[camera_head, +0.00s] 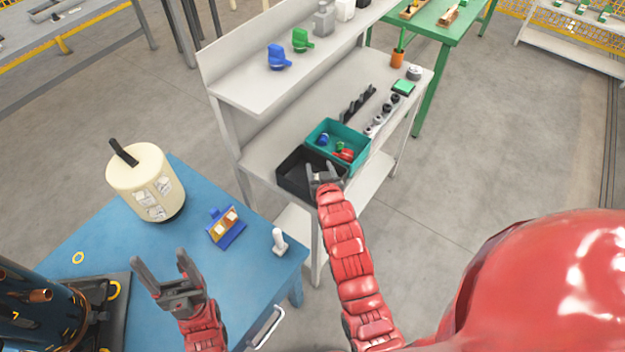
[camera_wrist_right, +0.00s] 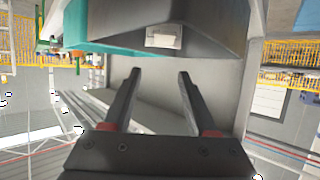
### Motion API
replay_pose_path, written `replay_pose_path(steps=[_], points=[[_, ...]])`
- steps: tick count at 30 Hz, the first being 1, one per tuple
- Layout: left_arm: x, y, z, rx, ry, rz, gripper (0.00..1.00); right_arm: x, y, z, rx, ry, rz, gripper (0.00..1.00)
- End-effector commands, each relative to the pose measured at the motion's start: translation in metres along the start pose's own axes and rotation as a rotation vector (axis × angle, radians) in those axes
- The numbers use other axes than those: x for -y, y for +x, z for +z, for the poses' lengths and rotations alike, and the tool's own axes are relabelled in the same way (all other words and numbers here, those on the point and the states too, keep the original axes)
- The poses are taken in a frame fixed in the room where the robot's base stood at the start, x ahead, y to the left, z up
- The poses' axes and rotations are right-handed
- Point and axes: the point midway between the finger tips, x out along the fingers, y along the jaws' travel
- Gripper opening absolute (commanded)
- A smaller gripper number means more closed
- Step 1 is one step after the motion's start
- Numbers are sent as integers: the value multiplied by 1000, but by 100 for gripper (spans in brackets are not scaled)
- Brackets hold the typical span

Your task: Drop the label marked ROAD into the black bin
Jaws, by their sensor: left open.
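The black bin (camera_head: 292,178) stands on the grey bench, beside the teal bin. My right gripper (camera_head: 323,170) is at the bin's near right part, open. In the right wrist view its fingers (camera_wrist_right: 158,80) are apart with nothing between them. Beyond the fingertips a small pale label (camera_wrist_right: 163,37) shows against the dark bin (camera_wrist_right: 205,25); its print is unreadable, and I cannot tell what it rests on. My left gripper (camera_head: 165,265) is open and empty above the blue table. A blue holder (camera_head: 228,236) there carries small white and orange pieces.
The teal bin (camera_head: 358,135) holds blue, green and red parts. A cream canister (camera_head: 140,165) with labels and a white piece (camera_head: 279,242) stand on the blue table (camera_head: 115,230). A shelf (camera_head: 262,92) overhangs the bench's back. Open floor lies right of the bench.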

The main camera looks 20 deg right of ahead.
Motion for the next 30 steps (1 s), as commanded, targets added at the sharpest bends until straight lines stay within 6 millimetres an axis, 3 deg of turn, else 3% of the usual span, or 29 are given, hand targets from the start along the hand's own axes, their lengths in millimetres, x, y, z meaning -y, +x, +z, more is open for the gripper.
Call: replay_pose_path(steps=[11,25,27,30], points=[[0,-5,1,0,0,0,71,1,-9,2,2,0,-1,58],[-2,-33,6,0,0,0,71,1,-88,3,-2,0,-3,58],[0,-7,1,0,0,0,71,1,-108,-6,7,-2,-3,58],[1,12,-2,0,0,0,71,0,-129,-6,10,0,-2,58]])
